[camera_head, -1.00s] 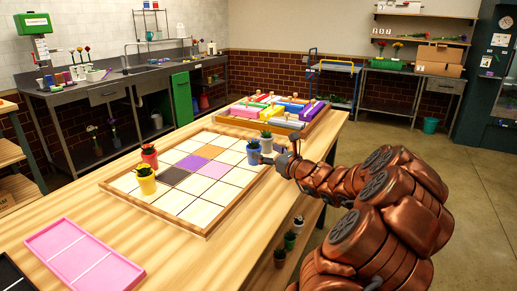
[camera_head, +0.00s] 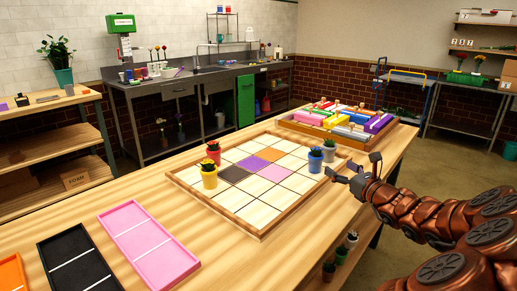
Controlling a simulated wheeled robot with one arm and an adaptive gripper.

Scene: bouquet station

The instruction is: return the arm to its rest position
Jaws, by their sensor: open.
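My copper-coloured arm reaches in from the lower right. My gripper (camera_head: 352,174) is open and empty, just right of the wooden grid board's right edge. The grid board (camera_head: 245,222) lies on the wooden table. A blue pot (camera_head: 315,161) and a grey pot (camera_head: 329,152), each with a plant, stand side by side at the board's right side, a little left of my fingertips and apart from them. A yellow pot (camera_head: 209,179) and a red pot (camera_head: 214,155) stand at its left side.
A wooden tray of coloured blocks (camera_head: 388,140) sits at the table's far end. Pink (camera_head: 150,245), black (camera_head: 75,262) and orange (camera_head: 12,272) trays lie at the near left. Small pots (camera_head: 348,242) stand below the table's right edge. Bare tabletop shows right of the grid board.

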